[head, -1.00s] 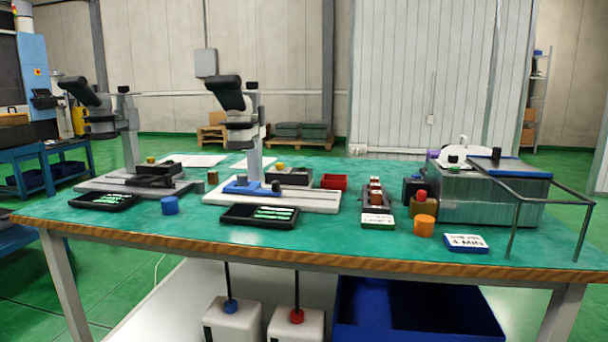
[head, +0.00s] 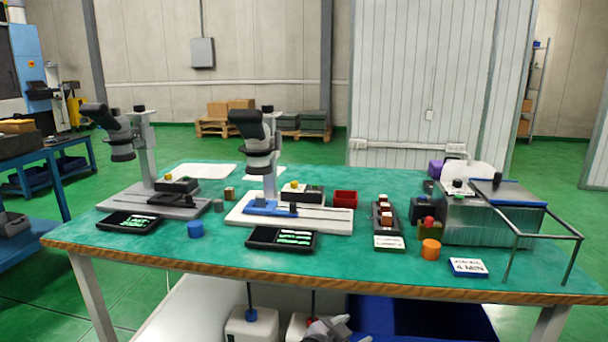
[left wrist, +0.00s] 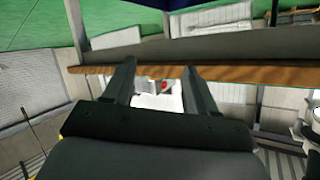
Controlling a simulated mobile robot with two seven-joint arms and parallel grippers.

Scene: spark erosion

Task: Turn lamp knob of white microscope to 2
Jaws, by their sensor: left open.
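The white microscope (head: 262,150) stands upright near the middle of the table, with a black eyepiece head, a grey column and a white base (head: 335,220). A black box (head: 304,194) on its base carries a small yellow knob (head: 294,184). The knob's marks and setting are too small to read. My left gripper (left wrist: 158,70) is open and empty in the left wrist view, close to the table's wooden front edge (left wrist: 230,74) and away from the microscope. A grey part of one of my arms shows at the bottom of the head view. My right gripper is not seen.
A grey microscope (head: 145,150) stands to the left. A black tray (head: 252,240) lies in front of the white base, and a blue cylinder (head: 195,229) lies left of it. A red bin (head: 345,198) and a rack (head: 384,220) stand to the right. Below are white canisters.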

